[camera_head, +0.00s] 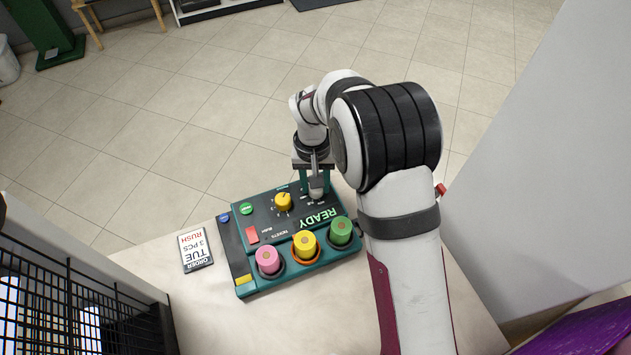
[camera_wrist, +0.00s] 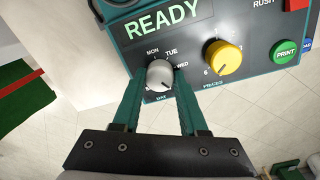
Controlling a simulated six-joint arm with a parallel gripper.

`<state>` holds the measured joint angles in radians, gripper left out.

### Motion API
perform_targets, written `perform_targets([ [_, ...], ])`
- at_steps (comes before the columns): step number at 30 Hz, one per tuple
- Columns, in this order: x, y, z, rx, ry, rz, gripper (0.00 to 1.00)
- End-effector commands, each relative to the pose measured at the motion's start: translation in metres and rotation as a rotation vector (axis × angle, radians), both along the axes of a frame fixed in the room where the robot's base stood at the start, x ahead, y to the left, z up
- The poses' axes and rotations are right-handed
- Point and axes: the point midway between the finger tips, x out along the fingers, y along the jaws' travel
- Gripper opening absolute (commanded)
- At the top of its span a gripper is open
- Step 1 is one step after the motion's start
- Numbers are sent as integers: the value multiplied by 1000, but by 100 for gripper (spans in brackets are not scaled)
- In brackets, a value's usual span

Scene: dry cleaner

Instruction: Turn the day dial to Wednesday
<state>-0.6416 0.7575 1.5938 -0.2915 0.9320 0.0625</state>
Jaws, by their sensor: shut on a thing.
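The day dial (camera_wrist: 160,73) is a grey-white knob on the dark control panel (camera_wrist: 215,25), with MON, TUE and WED printed around it; other labels are hidden by the fingers. A small dark mark shows on the knob's lower right, but I cannot tell for sure which day it points to. My gripper (camera_wrist: 161,78) has its two green fingers closed on opposite sides of the day dial. In the head view my gripper (camera_head: 316,180) reaches down to the far right of the panel, and the knob shows partly beneath it.
A yellow dial (camera_wrist: 222,57) sits beside the day dial. The panel also bears a red RUSH switch (camera_head: 252,235), a green PRINT button (camera_head: 246,208), a READY display (camera_head: 319,218), and pink, yellow and green knobs (camera_head: 268,260).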

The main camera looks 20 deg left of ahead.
Motion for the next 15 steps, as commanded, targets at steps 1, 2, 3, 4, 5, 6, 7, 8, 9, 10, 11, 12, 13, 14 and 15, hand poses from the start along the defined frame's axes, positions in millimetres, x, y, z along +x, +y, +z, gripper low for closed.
perform_targets([
  [1, -1, 0, 0, -1, 1, 41, 0],
  [2, -1, 0, 0, 0, 2, 69, 0],
  [3, -1, 0, 0, 0, 2, 107, 0],
  [4, -1, 0, 0, 0, 2, 135, 0],
  [5, -1, 0, 0, 0, 2, 164, 0],
  [6, -1, 0, 0, 0, 2, 202, 0],
  [7, -1, 0, 0, 0, 2, 230, 0],
  [8, -1, 0, 0, 0, 2, 259, 0],
  [9, -1, 0, 0, 0, 1, 297, 0],
  [10, -1, 0, 0, 0, 1, 325, 0],
  [11, -1, 0, 0, 0, 1, 354, 0],
  [12, -1, 0, 0, -1, 1, 392, 0],
  [13, -1, 0, 0, -1, 1, 420, 0],
  [14, -1, 0, 0, -1, 1, 449, 0],
  [15, -1, 0, 0, 0, 1, 486, 0],
])
